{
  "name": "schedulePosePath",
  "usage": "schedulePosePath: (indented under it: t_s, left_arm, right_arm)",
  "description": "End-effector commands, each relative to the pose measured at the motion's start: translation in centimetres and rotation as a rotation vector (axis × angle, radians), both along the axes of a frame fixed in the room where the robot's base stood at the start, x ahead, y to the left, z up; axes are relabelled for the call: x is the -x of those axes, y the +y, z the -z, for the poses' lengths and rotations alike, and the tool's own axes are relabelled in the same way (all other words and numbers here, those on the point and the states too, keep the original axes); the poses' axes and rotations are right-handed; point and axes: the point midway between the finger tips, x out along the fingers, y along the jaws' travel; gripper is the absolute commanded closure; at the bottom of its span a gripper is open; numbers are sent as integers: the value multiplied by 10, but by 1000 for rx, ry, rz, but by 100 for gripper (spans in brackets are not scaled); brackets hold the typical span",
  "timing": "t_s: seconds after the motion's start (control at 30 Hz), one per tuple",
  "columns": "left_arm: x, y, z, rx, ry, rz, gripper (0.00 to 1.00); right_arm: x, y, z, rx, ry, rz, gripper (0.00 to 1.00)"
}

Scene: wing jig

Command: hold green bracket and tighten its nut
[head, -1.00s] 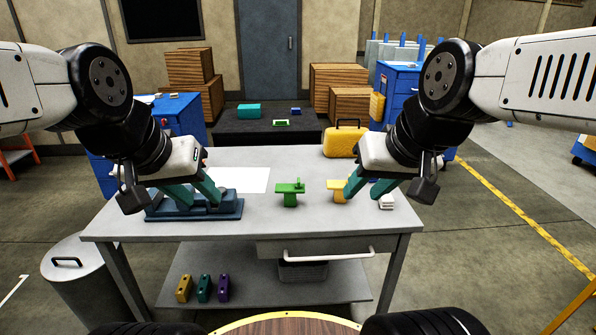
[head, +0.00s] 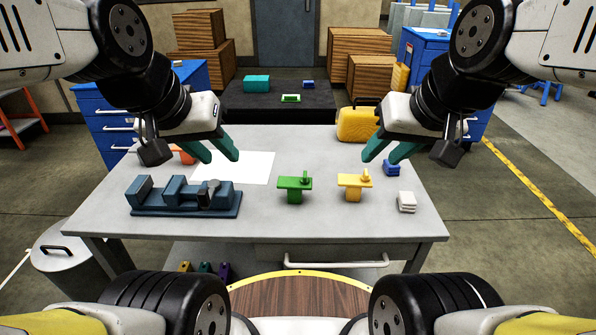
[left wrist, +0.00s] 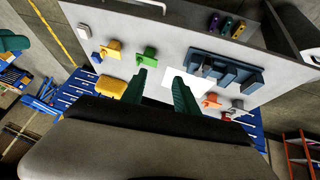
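The green bracket (head: 294,188) stands upright on the grey table near its middle, with a small upright piece on top. Its nut is too small to make out. The bracket also shows in the left wrist view (left wrist: 147,56). My left gripper (head: 222,158) is open and empty above the white sheet, left of and beyond the green bracket. Its two spread fingers (left wrist: 160,90) show in the left wrist view with nothing between them. My right gripper (head: 385,158) is open and empty, right of and beyond the yellow bracket (head: 355,186). Neither gripper touches the green bracket.
A dark blue jig (head: 185,206) lies at the table's left front. A white sheet (head: 258,168) lies behind it. An orange part (left wrist: 211,101) is partly hidden behind my left gripper in the head view. A blue block (head: 391,167), white stack (head: 406,201) and yellow case (head: 356,125) stand at right.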

Motion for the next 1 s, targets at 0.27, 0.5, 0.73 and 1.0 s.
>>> schedulePosePath:
  t_s: [0.27,0.5,0.73,1.0]
  left_arm:
    - [-2,0,0,4,6,-5,42]
    - [-29,-6,1,93,116,-96,33]
    - [-83,-16,14,248,310,-275,33]
    - [-150,-25,48,418,539,-503,33]
  right_arm:
    - [0,0,0,0,0,0,64]
    - [0,0,0,0,0,0,64]
    - [0,0,0,0,1,0,64]
    - [0,0,0,0,1,0,64]
